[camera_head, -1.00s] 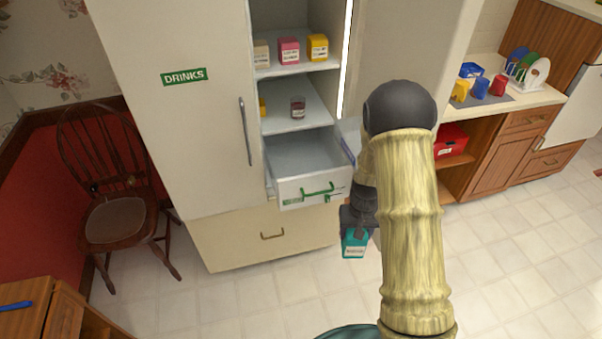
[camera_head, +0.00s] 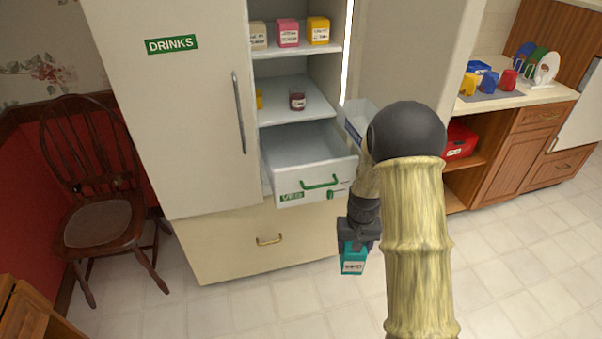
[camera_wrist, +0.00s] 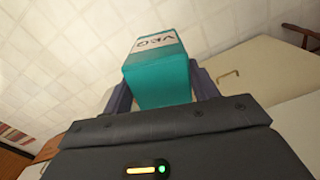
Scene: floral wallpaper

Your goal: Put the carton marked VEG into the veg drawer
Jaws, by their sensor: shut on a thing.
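The teal carton (camera_head: 353,263) hangs below my gripper (camera_head: 356,243), in front of the fridge and to the right of its lower front. In the wrist view the teal carton (camera_wrist: 158,72) sits between both fingers of my gripper (camera_wrist: 163,92), with a white label reading VEG on it. The gripper is shut on it.
The fridge's left door (camera_head: 165,110) marked DRINKS is shut. Shelves above the drawer hold several small cartons and a dark jar (camera_head: 297,99). The open right door (camera_head: 402,60) stands behind my arm. A chair (camera_head: 100,220) is at left. The floor in front is clear.

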